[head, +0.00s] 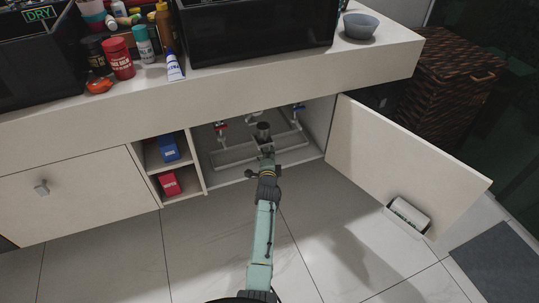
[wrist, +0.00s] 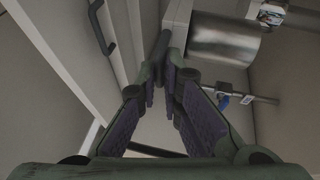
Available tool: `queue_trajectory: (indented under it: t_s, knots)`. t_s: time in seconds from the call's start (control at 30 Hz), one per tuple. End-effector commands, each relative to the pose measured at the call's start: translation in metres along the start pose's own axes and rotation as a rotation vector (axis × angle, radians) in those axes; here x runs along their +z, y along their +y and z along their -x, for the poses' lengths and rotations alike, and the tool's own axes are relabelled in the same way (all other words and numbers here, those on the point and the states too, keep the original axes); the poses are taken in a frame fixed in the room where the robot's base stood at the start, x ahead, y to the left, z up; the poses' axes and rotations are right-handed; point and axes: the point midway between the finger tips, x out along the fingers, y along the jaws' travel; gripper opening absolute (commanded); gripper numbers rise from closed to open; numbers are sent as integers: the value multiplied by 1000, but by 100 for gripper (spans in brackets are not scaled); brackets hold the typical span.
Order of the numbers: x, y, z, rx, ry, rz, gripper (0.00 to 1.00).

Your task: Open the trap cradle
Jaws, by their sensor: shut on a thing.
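The grey metal trap (head: 263,129) hangs in the open cabinet under the sink counter. It shows large as a shiny cylinder (wrist: 222,40) at the upper right of the wrist view. A pale bar beside it, seemingly part of the trap cradle (wrist: 178,14), runs down to my fingertips. My gripper (wrist: 168,50) is shut on this bar, its fingertips close together just left of the trap. In the head view my gripper (head: 266,158) is inside the cabinet mouth, just below the trap. It hides the lower part of the trap and most of the cradle.
The cabinet door (head: 400,155) stands open to the right. White pipes (head: 236,156) run behind and beside the trap, with a red-handled valve (head: 221,126) and a blue-handled valve (head: 298,107). A shelf with blue and red boxes (head: 169,148) stands left. The floor in front is clear.

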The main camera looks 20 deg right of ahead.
Motion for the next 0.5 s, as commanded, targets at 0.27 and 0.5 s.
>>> queue_trajectory:
  t_s: [0.27, 0.5]
  knots:
    - [-1, 1, 0, 2, 1, 0, 13]
    - [0, 1, 0, 1, 0, 0, 27]
